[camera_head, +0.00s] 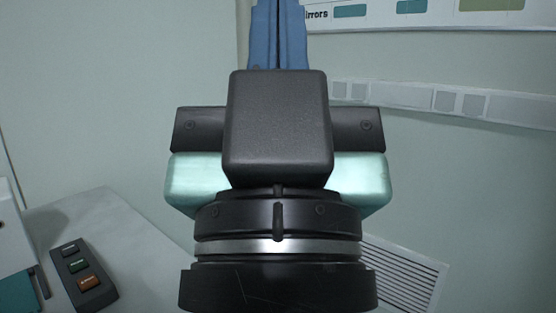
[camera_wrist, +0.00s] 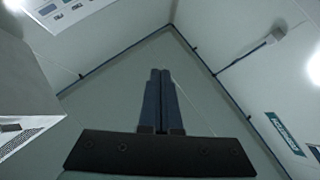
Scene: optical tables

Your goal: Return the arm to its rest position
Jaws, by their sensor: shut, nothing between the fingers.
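My gripper (camera_head: 278,22) is in the upper middle of the head view, raised in front of the wall. Its two blue fingers lie side by side, shut, with nothing between them. The dark wrist housing in front hides the base of the fingers. In the wrist view my gripper (camera_wrist: 160,75) shows the same two fingers together, pointing toward a corner of the room. The fingers touch nothing in either view.
A pale table (camera_head: 115,235) at lower left bears a dark button box (camera_head: 82,275) with several coloured buttons. A wall chart (camera_head: 425,14) and a trunking strip with sockets (camera_head: 420,97) are at right. A vent grille (camera_head: 395,275) is low behind my wrist.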

